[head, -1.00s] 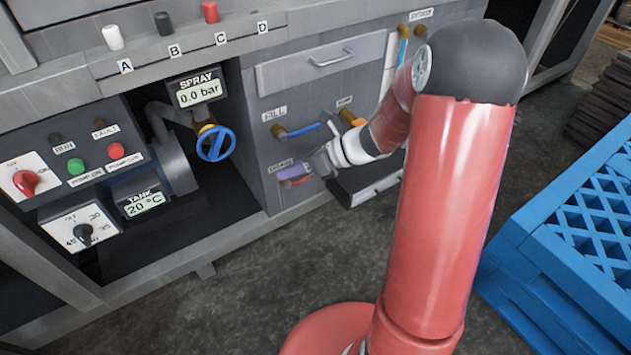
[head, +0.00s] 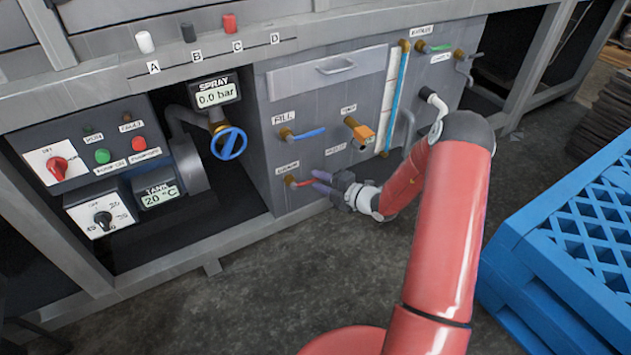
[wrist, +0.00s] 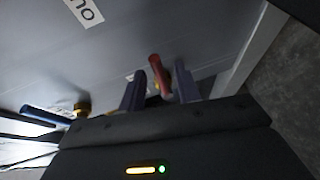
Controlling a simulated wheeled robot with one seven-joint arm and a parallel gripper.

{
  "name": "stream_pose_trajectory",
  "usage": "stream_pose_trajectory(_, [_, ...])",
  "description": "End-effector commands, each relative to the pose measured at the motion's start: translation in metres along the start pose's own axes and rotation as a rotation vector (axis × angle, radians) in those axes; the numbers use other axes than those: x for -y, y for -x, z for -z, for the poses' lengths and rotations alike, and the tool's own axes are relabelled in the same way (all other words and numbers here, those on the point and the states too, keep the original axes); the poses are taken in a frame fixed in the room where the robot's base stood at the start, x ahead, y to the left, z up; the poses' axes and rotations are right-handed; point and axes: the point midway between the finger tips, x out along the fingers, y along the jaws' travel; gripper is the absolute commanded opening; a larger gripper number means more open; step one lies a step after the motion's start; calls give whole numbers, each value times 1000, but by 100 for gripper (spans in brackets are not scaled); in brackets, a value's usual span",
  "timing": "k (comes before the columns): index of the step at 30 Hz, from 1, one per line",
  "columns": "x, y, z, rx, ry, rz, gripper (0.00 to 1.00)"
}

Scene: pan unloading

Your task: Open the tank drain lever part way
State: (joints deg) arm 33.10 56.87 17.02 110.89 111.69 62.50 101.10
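The drain lever (head: 304,182) is a short red handle on a brass fitting, low on the grey cabinet panel, under a small label. In the wrist view the red lever (wrist: 157,72) shows between the two separated fingers of my gripper (wrist: 160,80). The fingers are open, with a gap visible beside the lever. Whether either finger touches it I cannot tell.
The blue fill lever (head: 308,133) is above the drain lever, with an orange-handled valve (head: 362,131) to its right. It also shows in the wrist view (wrist: 45,115). A blue wheel valve (head: 229,143) is at left. A blue pallet (head: 560,260) stands at right.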

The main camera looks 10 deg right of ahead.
Motion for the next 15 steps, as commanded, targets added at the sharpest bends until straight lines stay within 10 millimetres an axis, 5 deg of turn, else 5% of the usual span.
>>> stream_pose_trajectory(6, [0,-21,0,-1,1,0,33])
stream_pose_trajectory(15, [0,-23,0,0,2,0,32])
